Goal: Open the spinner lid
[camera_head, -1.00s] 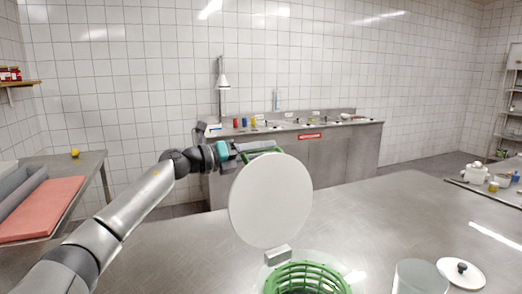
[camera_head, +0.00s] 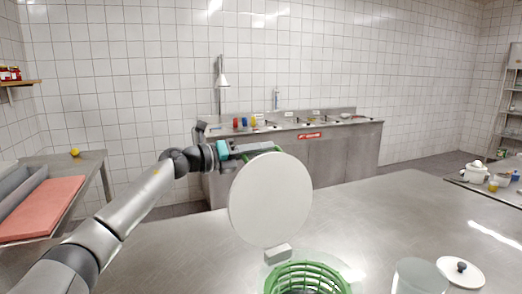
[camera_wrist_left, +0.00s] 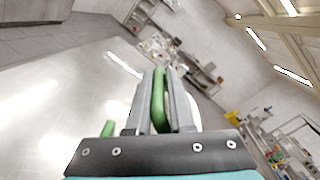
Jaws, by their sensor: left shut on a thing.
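The spinner stands at the bottom centre of the head view, cut off by the lower edge, with a green slatted basket (camera_head: 308,274) inside a clear bowl. Its white round lid (camera_head: 271,199) stands nearly upright above the far rim, over a small grey hinge block (camera_head: 278,253). My left gripper (camera_head: 258,150) is at the lid's top edge, partly hidden behind it. In the left wrist view, the left gripper's fingers (camera_wrist_left: 162,103) are shut on a green handle (camera_wrist_left: 159,98). My right gripper is not in view.
A clear glass container (camera_head: 417,279) and a white lid with a dark knob (camera_head: 461,271) are on the steel table (camera_head: 390,215) right of the spinner. The table beyond them is clear. A red board (camera_head: 42,208) lies on the left bench.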

